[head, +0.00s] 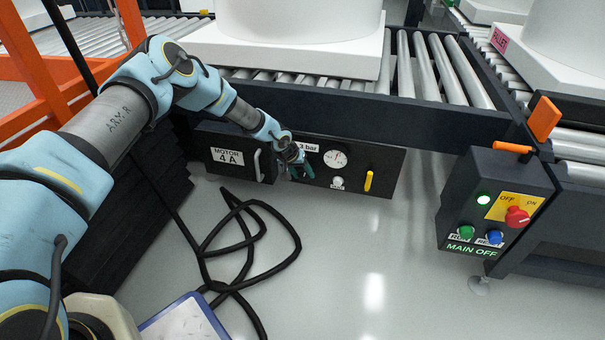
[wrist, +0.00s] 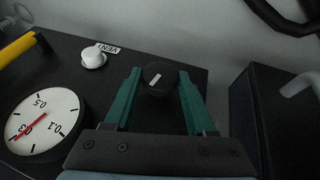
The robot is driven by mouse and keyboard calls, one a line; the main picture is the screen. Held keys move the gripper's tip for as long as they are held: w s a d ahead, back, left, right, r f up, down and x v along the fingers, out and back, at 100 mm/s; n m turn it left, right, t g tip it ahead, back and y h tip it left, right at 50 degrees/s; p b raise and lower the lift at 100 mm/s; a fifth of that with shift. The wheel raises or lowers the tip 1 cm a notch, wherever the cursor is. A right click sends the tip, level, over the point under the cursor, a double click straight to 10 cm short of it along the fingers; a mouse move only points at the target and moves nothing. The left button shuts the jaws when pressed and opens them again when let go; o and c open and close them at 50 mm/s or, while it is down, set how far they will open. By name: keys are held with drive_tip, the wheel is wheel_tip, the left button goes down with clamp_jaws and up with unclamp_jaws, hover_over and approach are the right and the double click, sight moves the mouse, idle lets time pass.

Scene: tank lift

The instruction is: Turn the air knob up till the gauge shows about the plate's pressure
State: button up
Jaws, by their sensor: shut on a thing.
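The air knob (wrist: 158,80) is a round black knob with a white mark, on the dark panel (head: 385,165). My gripper (head: 300,172) has green fingers, one on each side of this knob in the wrist view (wrist: 159,88), and is shut on it. In the head view the gripper hides the knob. The white round gauge (head: 335,158) is right of the gripper; in the wrist view the gauge (wrist: 55,112) shows its red needle at about the 0.3 mark. The pressure plate (head: 309,148) reads "3 bar" at its visible end; its left part is hidden.
A white vent knob (wrist: 94,57) and a yellow handle (head: 368,181) are on the same panel. A motor box (head: 228,157) marked 4 A stands left. Black cable (head: 245,240) lies on the floor. A control box (head: 480,215) is at right, below the roller conveyor (head: 440,65).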

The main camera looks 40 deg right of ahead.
clamp_jaws()
drive_tip(key=shift+s+t+y+p, duration=0.2)
drive_tip(key=shift+t+y+p, duration=0.1)
drive_tip(key=shift+t+p, duration=0.1)
drive_tip(key=shift+w+t, duration=0.1)
drive_tip(key=shift+t, duration=0.2)
drive_tip(key=o, duration=0.9)
unclamp_jaws()
drive_tip(key=shift+o, duration=0.2)
